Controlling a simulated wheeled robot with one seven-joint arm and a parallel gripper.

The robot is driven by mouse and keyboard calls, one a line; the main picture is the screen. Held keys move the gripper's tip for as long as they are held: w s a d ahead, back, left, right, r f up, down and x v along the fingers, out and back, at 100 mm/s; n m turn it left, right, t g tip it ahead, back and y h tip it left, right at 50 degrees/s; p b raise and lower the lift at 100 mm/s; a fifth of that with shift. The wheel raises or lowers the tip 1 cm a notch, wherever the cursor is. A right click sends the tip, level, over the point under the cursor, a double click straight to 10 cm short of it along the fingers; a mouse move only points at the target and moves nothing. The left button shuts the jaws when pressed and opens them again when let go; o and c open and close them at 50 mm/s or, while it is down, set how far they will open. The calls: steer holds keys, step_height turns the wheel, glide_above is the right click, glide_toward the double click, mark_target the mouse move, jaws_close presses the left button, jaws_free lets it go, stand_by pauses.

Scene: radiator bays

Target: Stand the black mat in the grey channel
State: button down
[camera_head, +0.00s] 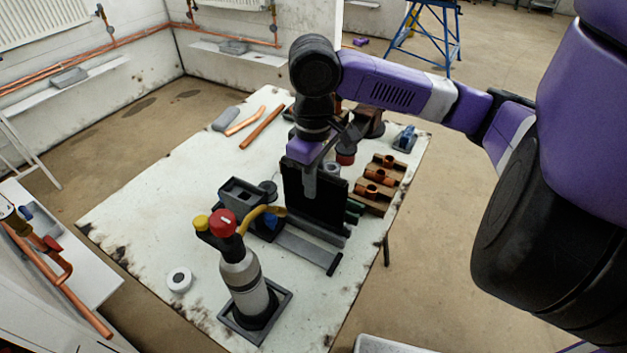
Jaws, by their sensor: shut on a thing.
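The black mat (332,206) is upright on its edge above the white table, at the middle of the picture. My gripper (309,186) comes down from above and is shut on the mat's upper part. A grey channel (318,233) lies along the mat's lower edge. Whether the mat's lower edge is inside the channel or just behind or above it, I cannot tell. The mat hides part of the table behind it, and the gripper's far finger is hidden.
A torch bottle (243,276) with a red knob stands in a dark square tray (280,303) at the front. A dark box (243,197) is left of the mat. A wooden rack (374,199) with copper fittings is to the right. The table's left part (165,205) is clear.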

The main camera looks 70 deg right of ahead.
steer(key=shift+f, duration=0.3)
stand_by(0.5)
steer(key=shift+f, duration=0.55)
steer(key=shift+f+b, duration=0.15)
steer(key=shift+b, duration=0.2)
steer(key=shift+f+b, duration=0.95)
steer(key=shift+f, duration=0.35)
steer(key=c, duration=1.3)
jaws_free()
